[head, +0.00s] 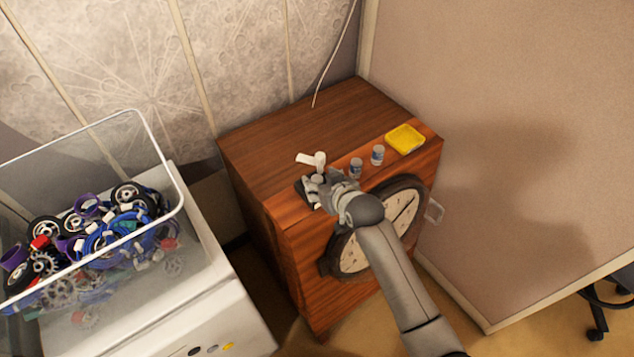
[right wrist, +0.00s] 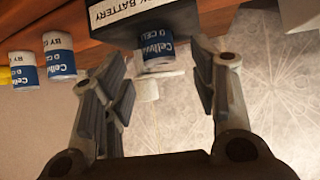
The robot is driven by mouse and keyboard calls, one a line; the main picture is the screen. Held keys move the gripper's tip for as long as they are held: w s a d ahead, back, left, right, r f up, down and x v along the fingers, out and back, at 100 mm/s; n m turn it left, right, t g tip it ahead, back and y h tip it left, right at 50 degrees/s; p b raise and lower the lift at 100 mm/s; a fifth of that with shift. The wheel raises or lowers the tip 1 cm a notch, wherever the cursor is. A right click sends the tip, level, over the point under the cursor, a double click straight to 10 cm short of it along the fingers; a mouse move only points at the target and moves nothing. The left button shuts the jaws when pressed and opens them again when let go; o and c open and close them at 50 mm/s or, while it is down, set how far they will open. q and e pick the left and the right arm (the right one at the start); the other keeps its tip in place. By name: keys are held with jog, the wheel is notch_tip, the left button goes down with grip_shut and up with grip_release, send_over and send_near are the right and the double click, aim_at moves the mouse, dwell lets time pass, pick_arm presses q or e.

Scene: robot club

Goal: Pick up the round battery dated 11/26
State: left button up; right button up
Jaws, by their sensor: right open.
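Three round batteries with blue and white labels stand on the wooden cabinet; no date is readable. One battery (right wrist: 158,57) lies between the fingertips of my right gripper (right wrist: 160,88) in the right wrist view, with the open fingers on either side and apart from it as far as I can tell. In the head view my right gripper (head: 318,188) is at the cabinet's front left edge and partly hides that battery. The other two, a nearer battery (head: 356,168) and a farther battery (head: 377,155), stand to the right; they also show in the wrist view (right wrist: 57,65). My left gripper is out of view.
A black block with a white "BATTERY" label (right wrist: 140,12) is beside the gripped spot. A white object (head: 311,158) lies just behind. A yellow tray (head: 405,139) sits at the right of the wooden cabinet (head: 300,125). A clear bin (head: 150,130) of parts stands left.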

jog(key=shift+x, duration=0.85)
jog(key=shift+c, duration=0.4)
jog(key=c, duration=1.1)
